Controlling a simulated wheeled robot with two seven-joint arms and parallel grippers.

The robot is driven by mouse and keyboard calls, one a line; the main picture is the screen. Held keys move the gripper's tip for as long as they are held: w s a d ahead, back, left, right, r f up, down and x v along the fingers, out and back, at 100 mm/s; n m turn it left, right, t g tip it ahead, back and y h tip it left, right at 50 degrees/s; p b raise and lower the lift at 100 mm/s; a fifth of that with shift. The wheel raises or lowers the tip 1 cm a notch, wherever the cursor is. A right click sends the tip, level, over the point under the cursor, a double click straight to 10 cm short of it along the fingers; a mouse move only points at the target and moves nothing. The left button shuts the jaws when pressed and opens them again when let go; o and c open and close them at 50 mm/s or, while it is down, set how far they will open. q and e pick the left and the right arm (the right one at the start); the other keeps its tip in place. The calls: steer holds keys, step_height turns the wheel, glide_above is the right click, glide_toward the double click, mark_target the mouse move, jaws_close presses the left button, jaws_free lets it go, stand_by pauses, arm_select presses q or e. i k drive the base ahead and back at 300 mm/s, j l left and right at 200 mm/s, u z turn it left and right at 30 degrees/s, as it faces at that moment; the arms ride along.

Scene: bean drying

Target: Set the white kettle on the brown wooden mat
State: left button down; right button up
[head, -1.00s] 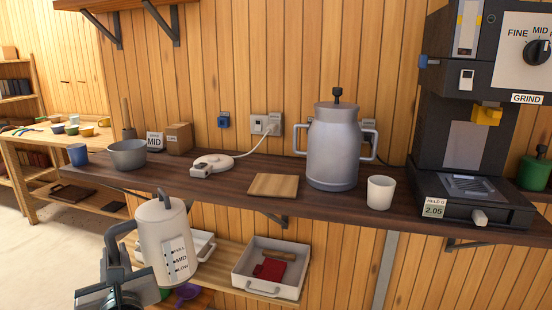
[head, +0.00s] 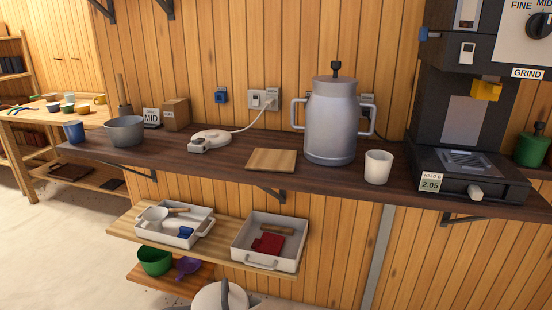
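The white kettle (head: 207,299) shows only by its lid and grey knob at the bottom edge of the head view, below the counter and in front of the lower shelves. Its body, handle and whatever holds it are cut off by the frame. The brown wooden mat (head: 271,160) lies flat and empty on the dark counter, between the white power base and the large grey canister. Neither of my grippers is in view.
On the counter (head: 330,178) stand a grey canister (head: 331,125), a white cup (head: 378,167), a grinder (head: 470,130), a white corded base (head: 210,140) and a metal bowl (head: 125,131). Trays (head: 272,263) sit on the shelf below.

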mark_target(267, 158)
steer(key=j+z, duration=0.15)
steer(key=z, duration=0.25)
steer(key=j+z, duration=0.15)
steer(key=z, duration=0.25)
steer(key=j+z, duration=0.15)
steer(key=z, duration=0.2)
steer(key=j+z, duration=0.15)
steer(key=z, duration=0.25)
steer(key=k+j+z, duration=0.15)
steer(key=j, duration=0.25)
steer(key=j+z, duration=0.15)
steer(key=j, duration=0.25)
steer(key=k+j+z, duration=0.15)
steer(key=j, duration=0.25)
steer(key=k+j+z, duration=0.15)
steer(key=j, duration=0.2)
steer(key=k+j, duration=0.25)
steer(key=j, duration=0.15)
